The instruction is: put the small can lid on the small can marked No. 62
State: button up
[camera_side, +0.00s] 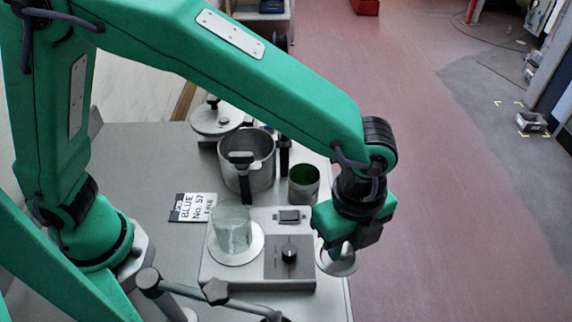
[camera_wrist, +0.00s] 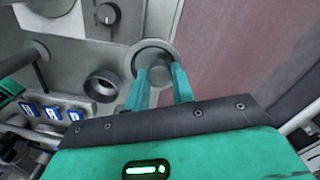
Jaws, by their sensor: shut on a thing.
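My gripper (camera_side: 342,244) is shut on the small can lid (camera_side: 338,265), a silvery disc held in the air by the right edge of the table. In the wrist view, the lid (camera_wrist: 155,54) shows between and beyond the two green fingers of my gripper (camera_wrist: 158,76). A small open grey can (camera_side: 303,184) with a dark green inside stands upright, behind and to the left of my gripper. No marking No. 62 is readable.
A larger metal pot (camera_side: 247,167) stands left of the can, with a knobbed lid (camera_side: 216,120) behind it. A glass beaker (camera_side: 232,229) sits on a device with a black knob (camera_side: 289,252). A card (camera_side: 193,207) reads BLUE No. 57. Reddish floor (camera_side: 430,220) lies beyond the table edge.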

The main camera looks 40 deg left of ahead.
jog(key=w+a+r+n, duration=0.2)
jog(key=w+a, duration=0.4)
jog(key=a, duration=0.3)
jog(key=w+a+r+n, duration=0.2)
jog(key=w+a, duration=0.4)
jog(key=a, duration=0.4)
jog(key=shift+w+r+n, duration=0.15)
jog(key=shift+w+n, duration=0.25)
jog(key=shift+f, duration=0.2)
jog(key=shift+f, duration=2.95)
jog(key=shift+f, duration=0.6)
jog(key=o, duration=1.5)
